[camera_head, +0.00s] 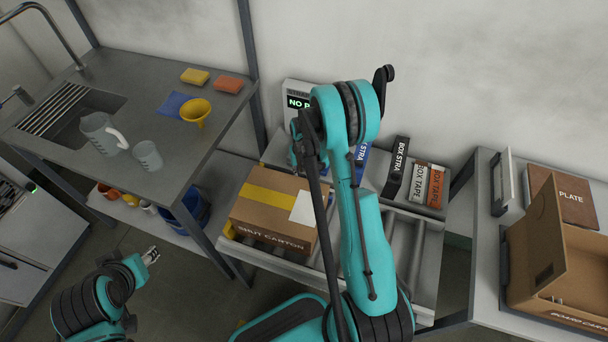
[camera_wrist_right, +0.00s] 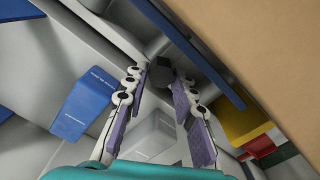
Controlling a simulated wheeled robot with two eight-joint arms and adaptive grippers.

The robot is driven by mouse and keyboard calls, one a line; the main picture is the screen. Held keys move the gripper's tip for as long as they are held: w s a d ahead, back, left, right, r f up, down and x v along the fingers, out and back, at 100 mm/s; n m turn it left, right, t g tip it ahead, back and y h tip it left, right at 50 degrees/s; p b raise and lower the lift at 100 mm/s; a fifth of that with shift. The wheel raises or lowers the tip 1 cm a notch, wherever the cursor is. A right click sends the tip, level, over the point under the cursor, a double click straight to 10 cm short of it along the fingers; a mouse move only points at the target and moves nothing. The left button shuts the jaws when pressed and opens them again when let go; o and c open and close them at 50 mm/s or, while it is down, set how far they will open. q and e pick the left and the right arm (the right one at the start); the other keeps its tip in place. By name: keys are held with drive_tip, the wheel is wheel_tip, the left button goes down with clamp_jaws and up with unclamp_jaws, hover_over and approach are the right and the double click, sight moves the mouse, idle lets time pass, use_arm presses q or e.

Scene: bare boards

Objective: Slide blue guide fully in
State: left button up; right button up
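A long blue bar (camera_wrist_right: 190,50), which looks like the blue guide, runs diagonally beside the brown carton in the right wrist view. A dark grey round knob (camera_wrist_right: 161,74) lies beyond my right gripper (camera_wrist_right: 160,82). Its two fingers are spread, with nothing visibly clamped between them; whether they touch the knob is unclear. In the head view my right arm hides that gripper and I cannot make out the guide. The taped carton (camera_head: 273,211) sits on the roller bench (camera_head: 425,260). My left gripper (camera_head: 151,255) is low at the left, its finger opening too small to judge.
Tape and strap boxes (camera_head: 418,183) stand behind the rollers. A blue box (camera_wrist_right: 85,105) is left of the right gripper in the wrist view. An open carton (camera_head: 560,270) is on the right table; a sink bench (camera_head: 185,150) with jugs stands left.

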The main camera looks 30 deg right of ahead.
wheel_tip(320, 180, up, 12)
idle(0.7)
drive_tip(key=shift+o, duration=1.4)
drive_tip(key=shift+f, duration=0.1)
wheel_tip(320, 180, down, 4)
drive_tip(key=shift+r, duration=0.25)
drive_tip(key=shift+f+b, duration=0.3)
drive_tip(key=shift+b, duration=0.05)
wheel_tip(320, 180, down, 7)
drive_tip(key=b, duration=0.3)
drive_tip(key=shift+f, duration=0.1)
